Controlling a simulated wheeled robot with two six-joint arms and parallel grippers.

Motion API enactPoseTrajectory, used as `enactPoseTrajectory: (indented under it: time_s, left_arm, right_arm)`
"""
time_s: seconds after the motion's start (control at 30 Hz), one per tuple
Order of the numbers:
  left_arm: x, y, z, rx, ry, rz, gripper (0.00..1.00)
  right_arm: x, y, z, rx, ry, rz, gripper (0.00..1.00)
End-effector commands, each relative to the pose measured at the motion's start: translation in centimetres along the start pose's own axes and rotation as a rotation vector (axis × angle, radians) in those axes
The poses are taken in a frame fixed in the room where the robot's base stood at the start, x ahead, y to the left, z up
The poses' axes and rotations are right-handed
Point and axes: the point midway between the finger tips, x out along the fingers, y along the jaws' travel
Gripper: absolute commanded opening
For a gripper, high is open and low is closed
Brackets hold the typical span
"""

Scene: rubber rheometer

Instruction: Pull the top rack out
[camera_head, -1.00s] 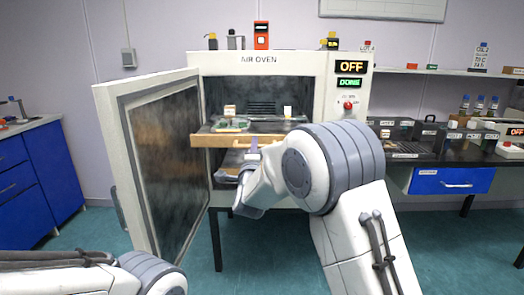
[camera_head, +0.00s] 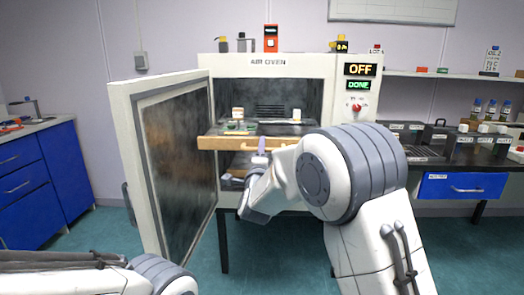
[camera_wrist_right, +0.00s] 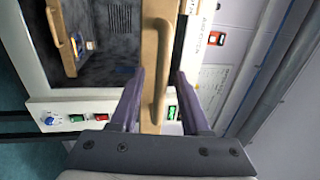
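The air oven (camera_head: 275,62) stands open. Its top rack has a wooden front (camera_head: 222,143) that sticks out a little from the opening, with small items on the rack. In the right wrist view the rack's wooden handle (camera_wrist_right: 158,80) lies between the two purple fingers of my right gripper (camera_wrist_right: 160,85). Gaps show on both sides, so the gripper looks open around the handle. In the head view my right gripper (camera_head: 262,147) is at the rack front, and my wrist hides part of it. My left gripper is out of view; only my left arm shows at bottom left.
The oven door (camera_head: 175,165) is swung wide open to the left. A lower rack (camera_wrist_right: 66,30) with its own handle shows in the wrist view. A black bench with a blue drawer (camera_head: 462,186) is at right, blue cabinets (camera_head: 42,180) at left.

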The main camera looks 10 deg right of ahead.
Motion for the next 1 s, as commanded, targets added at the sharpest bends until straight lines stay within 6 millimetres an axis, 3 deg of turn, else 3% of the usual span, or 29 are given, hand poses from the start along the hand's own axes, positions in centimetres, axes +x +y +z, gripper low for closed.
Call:
enactPoseTrajectory:
  time_s: [0.23,0.5,0.7,1.0]
  left_arm:
    - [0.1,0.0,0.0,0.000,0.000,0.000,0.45]
    - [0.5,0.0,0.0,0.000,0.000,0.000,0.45]
    - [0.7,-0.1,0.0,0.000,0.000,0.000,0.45]
    - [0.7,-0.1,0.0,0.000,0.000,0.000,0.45]
  right_arm:
    - [-1.4,0.0,0.0,0.001,0.000,0.000,0.46]
    - [-6.7,0.1,0.1,0.001,-0.003,0.001,0.46]
    - [-9.6,0.0,0.1,0.000,-0.002,0.000,0.46]
    - [-10.5,0.0,0.0,0.000,0.000,0.000,0.46]
